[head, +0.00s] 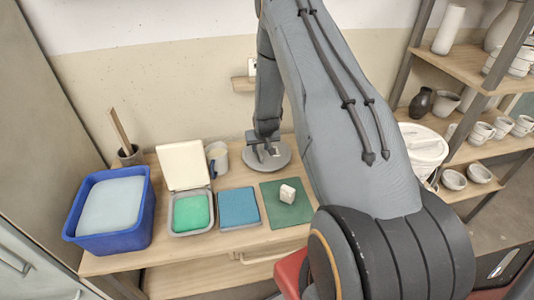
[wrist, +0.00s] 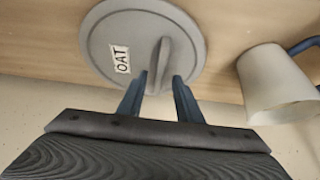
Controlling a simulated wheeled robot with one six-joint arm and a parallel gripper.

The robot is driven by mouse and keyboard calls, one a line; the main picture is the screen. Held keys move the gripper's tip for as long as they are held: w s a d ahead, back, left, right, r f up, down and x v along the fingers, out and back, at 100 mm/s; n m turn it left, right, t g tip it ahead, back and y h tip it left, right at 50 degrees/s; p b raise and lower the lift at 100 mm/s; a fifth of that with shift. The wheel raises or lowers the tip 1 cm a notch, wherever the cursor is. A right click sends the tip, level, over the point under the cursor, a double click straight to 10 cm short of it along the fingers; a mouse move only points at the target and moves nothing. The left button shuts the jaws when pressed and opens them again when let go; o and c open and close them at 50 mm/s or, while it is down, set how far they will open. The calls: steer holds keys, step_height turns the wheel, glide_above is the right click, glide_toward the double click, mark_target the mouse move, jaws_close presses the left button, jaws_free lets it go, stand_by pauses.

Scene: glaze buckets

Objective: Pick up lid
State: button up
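The lid is a grey round disc with a raised ridge handle and a white label reading "OAT". It lies flat on the wooden bench in the head view (head: 282,158) and fills the top middle of the wrist view (wrist: 105,36). My gripper (wrist: 159,76) is open, its two blue fingers pointing at the lid. The near end of the ridge handle shows between the fingertips, with a small gap on each side. In the head view my gripper (head: 262,146) is over the lid, and the arm partly hides the area to its right.
A pale mug with a blue handle (head: 217,158) stands close left of the lid. A blue tub (head: 146,215), an open container of green stuff (head: 212,222), a blue square (head: 238,207) and a green mat (head: 298,213) with a white block (head: 287,194) lie nearer. Shelves stand right.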

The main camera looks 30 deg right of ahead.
steer(key=shift+p+x, duration=0.3)
steer(key=shift+x, duration=1.05)
steer(key=shift+c, duration=0.4)
jaws_close()
steer(key=shift+r, duration=0.15)
